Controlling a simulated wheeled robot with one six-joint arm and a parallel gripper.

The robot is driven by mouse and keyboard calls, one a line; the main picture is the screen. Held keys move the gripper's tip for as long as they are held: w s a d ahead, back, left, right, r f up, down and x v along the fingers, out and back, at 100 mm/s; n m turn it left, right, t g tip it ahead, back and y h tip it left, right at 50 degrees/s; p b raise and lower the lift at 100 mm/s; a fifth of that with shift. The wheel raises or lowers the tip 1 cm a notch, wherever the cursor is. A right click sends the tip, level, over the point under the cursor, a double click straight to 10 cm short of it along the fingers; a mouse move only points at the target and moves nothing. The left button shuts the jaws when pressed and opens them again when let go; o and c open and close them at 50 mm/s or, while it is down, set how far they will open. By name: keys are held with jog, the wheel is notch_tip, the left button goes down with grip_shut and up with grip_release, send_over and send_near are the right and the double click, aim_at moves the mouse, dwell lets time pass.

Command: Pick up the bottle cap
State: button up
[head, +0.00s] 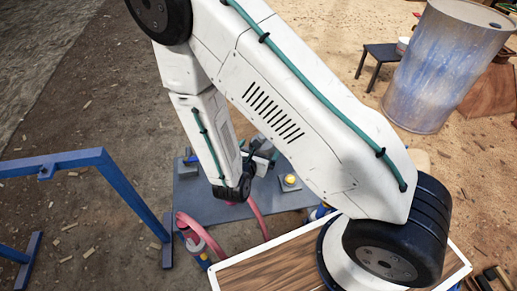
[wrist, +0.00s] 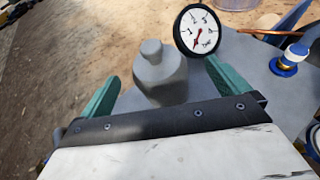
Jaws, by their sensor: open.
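My gripper (wrist: 162,72) is open, with one green finger on each side of the picture in the wrist view. A plain grey, bottle-shaped piece (wrist: 160,78) with a narrower rounded top stands upright between and beyond the fingers; I cannot tell whether they touch it. No part is clearly a bottle cap. A small blue-and-white round piece (wrist: 290,60) lies to the right, outside the fingers. In the head view my arm hides most of the gripper's surroundings.
A round white gauge (wrist: 201,30) stands close by the right finger. The grey tabletop (head: 190,205) holds a small yellow-topped piece (head: 290,182). Pink hoses (head: 200,233) hang at its front. A blue frame (head: 125,190) stands left; a metal drum (head: 445,70) stands back right.

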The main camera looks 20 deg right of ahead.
jog(key=shift+n, duration=0.4)
jog(key=x, duration=0.5)
jog(key=a+f+x, duration=0.1)
jog(key=x, duration=0.1)
jog(key=shift+w+d+f, duration=0.25)
jog(key=shift+w+d, duration=0.05)
jog(key=shift+w, duration=0.05)
jog(key=c, duration=1)
